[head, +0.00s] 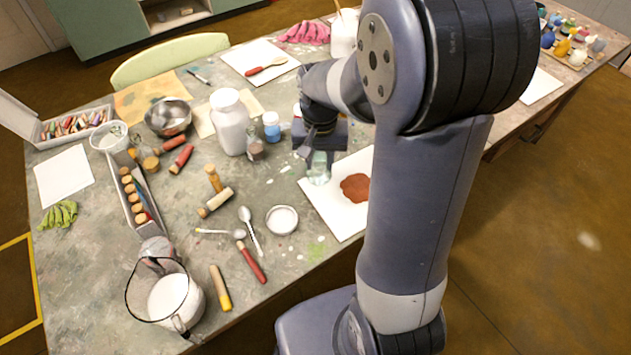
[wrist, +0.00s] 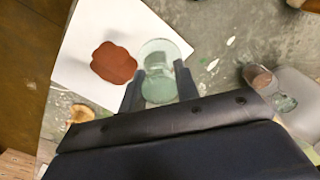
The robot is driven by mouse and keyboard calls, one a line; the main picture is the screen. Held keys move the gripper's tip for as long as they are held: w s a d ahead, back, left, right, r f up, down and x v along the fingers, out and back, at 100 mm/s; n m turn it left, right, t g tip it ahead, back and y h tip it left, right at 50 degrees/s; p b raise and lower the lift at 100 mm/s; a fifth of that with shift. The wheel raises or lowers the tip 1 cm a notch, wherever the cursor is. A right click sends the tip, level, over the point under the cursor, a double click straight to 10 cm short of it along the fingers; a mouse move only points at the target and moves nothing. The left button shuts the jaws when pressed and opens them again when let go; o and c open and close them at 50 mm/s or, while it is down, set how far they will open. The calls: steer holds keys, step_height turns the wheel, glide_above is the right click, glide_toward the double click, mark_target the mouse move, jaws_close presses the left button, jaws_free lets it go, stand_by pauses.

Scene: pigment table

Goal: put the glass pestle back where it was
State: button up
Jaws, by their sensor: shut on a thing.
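The glass pestle (head: 318,171) is clear, pale green glass with a round, wide end. My gripper (head: 317,152) is shut on it from above, and in the wrist view the pestle (wrist: 160,62) shows between the two dark fingers (wrist: 160,84). It is at the edge of a white sheet (head: 326,203) that carries a red-brown patch of pigment (head: 355,187); the patch (wrist: 113,63) is beside the pestle in the wrist view. I cannot tell whether the pestle touches the surface. My arm hides part of the sheet.
A large white jar (head: 229,124), a blue-labelled bottle (head: 271,127) and a small glass jar (head: 255,149) stand left of my gripper. A small white dish (head: 282,220), spoons (head: 250,229) and a glass jug (head: 170,298) are nearer. Bare tabletop (head: 285,185) lies left of the sheet.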

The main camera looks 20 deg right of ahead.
mark_target(319, 177)
steer(key=shift+f, duration=3.15)
steer(key=shift+f, duration=0.15)
steer(key=o, duration=1.1)
step_height(319, 177, up, 12)
steer(key=shift+r, duration=0.15)
